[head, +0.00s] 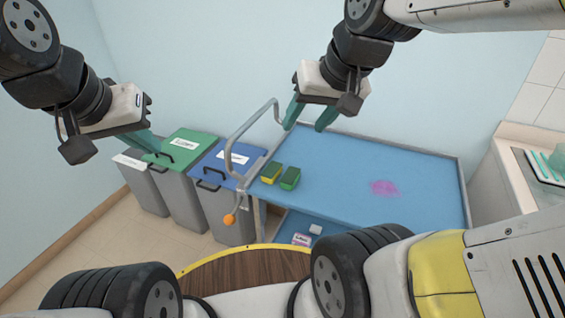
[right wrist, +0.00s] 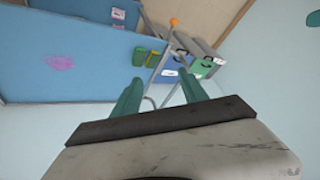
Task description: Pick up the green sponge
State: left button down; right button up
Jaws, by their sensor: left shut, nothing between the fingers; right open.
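The green sponge (head: 290,178) lies on the blue top of the cart (head: 340,185), near its left end. It also shows in the right wrist view (right wrist: 139,57). A yellow sponge with a dark green top (head: 270,172) lies close beside it on the left. My right gripper (head: 307,122) is open and empty, appearing above the cart's back edge, apart from both sponges. Its two green fingers also show in the right wrist view (right wrist: 161,90). My left gripper (head: 150,141) is shut and empty in front of the wall, by the bins.
A metal handle rail (head: 250,127) rises at the cart's left end. Grey bins with green (head: 183,144) and blue (head: 228,160) lids stand left of it. A pink stain (head: 384,188) marks the cart top, otherwise clear. A counter (head: 520,165) stands at right.

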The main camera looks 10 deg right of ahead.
jog(key=w+f+m+g, duration=0.2)
jog(key=w+f, duration=0.3)
jog(key=w, duration=0.4)
jog(key=m+g+h, duration=0.3)
jog(key=m+g, duration=0.1)
jog(key=m, duration=0.1)
send_over(291, 174)
jog(key=f, duration=1.3)
jog(key=a+f, duration=0.1)
jog(key=f, duration=0.6)
jog(key=shift+s+f, duration=0.25)
jog(key=shift+f, duration=0.1)
jog(key=f, duration=0.8)
jog(key=shift+w+d, duration=0.15)
jog(key=shift+d, duration=0.25)
jog(key=shift+r, duration=0.1)
grip_shut()
